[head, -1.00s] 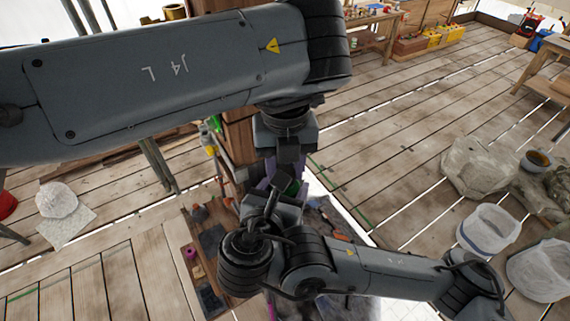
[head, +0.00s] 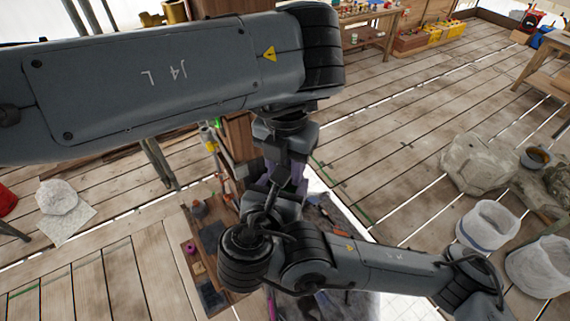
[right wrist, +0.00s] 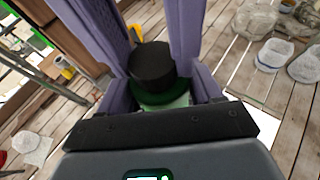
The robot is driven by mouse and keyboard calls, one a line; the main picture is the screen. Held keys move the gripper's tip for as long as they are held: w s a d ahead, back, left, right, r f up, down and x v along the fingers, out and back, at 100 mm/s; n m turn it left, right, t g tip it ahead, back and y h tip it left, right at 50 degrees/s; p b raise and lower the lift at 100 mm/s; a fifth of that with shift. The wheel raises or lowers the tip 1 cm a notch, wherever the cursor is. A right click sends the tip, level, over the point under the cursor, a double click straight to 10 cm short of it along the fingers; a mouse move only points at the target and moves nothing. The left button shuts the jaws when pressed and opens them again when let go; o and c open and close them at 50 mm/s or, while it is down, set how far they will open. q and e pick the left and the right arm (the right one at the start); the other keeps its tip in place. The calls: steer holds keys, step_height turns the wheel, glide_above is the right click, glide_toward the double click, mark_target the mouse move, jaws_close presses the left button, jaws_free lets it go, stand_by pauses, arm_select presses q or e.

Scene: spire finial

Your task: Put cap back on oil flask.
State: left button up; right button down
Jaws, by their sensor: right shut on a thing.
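In the right wrist view, the purple fingers of my right gripper (right wrist: 150,62) stand on both sides of a black cylindrical cap (right wrist: 152,60). Directly below the cap in the picture is a round green part of what looks like the oil flask (right wrist: 160,97). The cap looks in line with the green part; I cannot tell whether they touch or are fastened. In the head view my left gripper (head: 284,172) points down close to my right wrist. Its jaws and anything between them are mostly hidden by my arm links.
A tool board (head: 205,240) and a wooden post (head: 238,135) lie close to my grippers. White sacks (head: 487,224) and a boulder (head: 478,163) stand at the right.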

arm_select(q)
steer(key=m, duration=1.7)
steer(key=shift+s, duration=0.1)
steer(key=shift+d, duration=0.1)
steer(key=o, duration=1)
